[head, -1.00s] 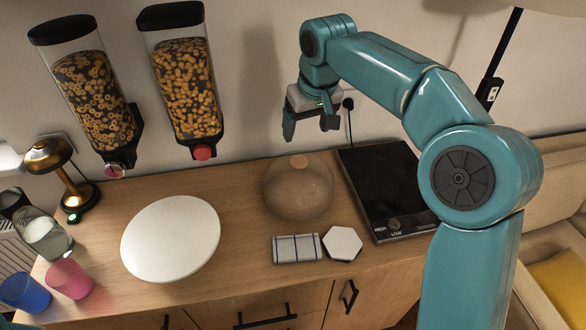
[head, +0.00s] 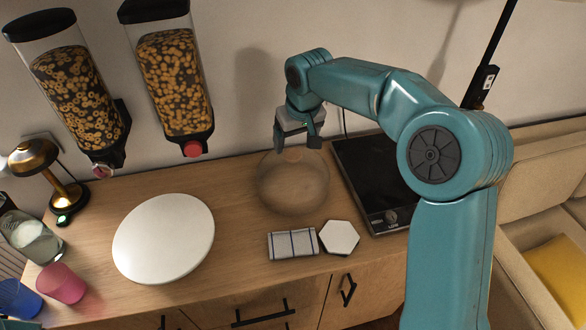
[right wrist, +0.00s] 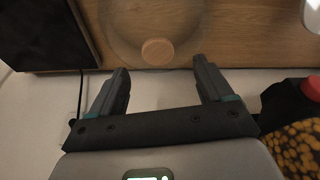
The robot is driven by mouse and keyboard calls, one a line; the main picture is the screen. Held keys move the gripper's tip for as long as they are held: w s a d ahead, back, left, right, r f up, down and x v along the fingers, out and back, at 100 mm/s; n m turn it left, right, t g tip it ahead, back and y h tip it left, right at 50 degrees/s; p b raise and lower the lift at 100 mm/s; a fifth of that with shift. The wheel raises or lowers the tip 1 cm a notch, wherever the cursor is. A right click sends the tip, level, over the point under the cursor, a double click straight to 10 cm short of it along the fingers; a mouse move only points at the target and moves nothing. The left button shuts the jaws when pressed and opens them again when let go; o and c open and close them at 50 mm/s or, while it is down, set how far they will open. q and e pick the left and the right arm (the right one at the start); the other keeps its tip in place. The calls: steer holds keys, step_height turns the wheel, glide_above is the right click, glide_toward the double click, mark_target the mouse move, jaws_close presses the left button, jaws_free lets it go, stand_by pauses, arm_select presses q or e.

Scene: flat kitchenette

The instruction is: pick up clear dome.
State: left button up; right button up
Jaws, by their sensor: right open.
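The clear dome (head: 292,188) sits on the wooden counter, left of the black hob. It is see-through, with a round wooden knob on top. In the right wrist view the knob (right wrist: 157,52) shows just beyond the fingertips, roughly midway between them, and the dome's faint rim surrounds it. My right gripper (head: 297,145) is open and empty, above and behind the dome's top; its fingers also show apart in the right wrist view (right wrist: 163,75). In the head view the gripper overlaps the dome's upper edge and hides the knob.
A black hob (head: 372,180) stands right of the dome. A folded cloth (head: 292,243) and a white hexagonal tile (head: 339,237) lie in front. A white round plate (head: 164,238) is to the left. Two cereal dispensers (head: 173,82) hang on the wall.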

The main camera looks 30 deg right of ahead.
mark_target(293, 154)
steer(key=x, duration=0.3)
steer(key=p+x, duration=0.1)
steer(key=x, duration=0.1)
steer(key=shift+w+d+f, duration=0.2)
steer(key=shift+d+f, duration=0.05)
steer(key=shift+f, duration=0.1)
steer(key=shift+a, duration=0.1)
jaws_close()
